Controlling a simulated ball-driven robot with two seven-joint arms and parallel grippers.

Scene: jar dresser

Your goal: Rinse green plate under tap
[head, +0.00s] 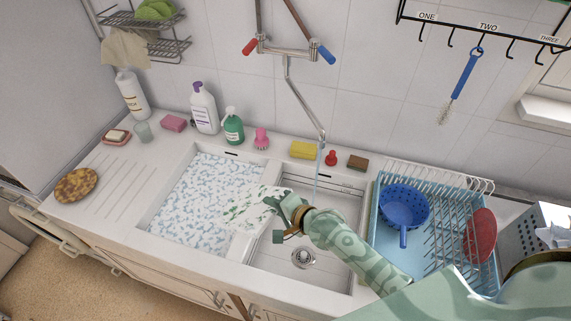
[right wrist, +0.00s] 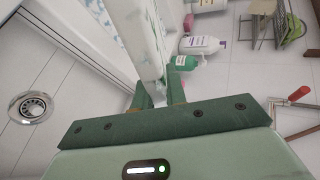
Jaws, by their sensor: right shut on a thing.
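My right gripper (head: 287,207) reaches over the sinks from the lower right. It is shut on a plate (head: 250,208) that looks mostly white, as if foam-covered, with green patches showing through. The plate is over the divider between the two basins. In the right wrist view the plate (right wrist: 148,42) stands edge-on between the two fingers (right wrist: 160,95). The tap (head: 322,138) has a thin stream (head: 317,172) falling into the right basin (head: 337,205), just right of the plate. My left gripper is not in view.
The left basin (head: 190,205) is full of foamy water. A blue dish rack (head: 382,255) with a blue colander (head: 403,208) and red plate (head: 481,236) stands right. Bottles, including a green one (head: 233,127), and a yellow sponge (head: 304,150) line the back edge.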

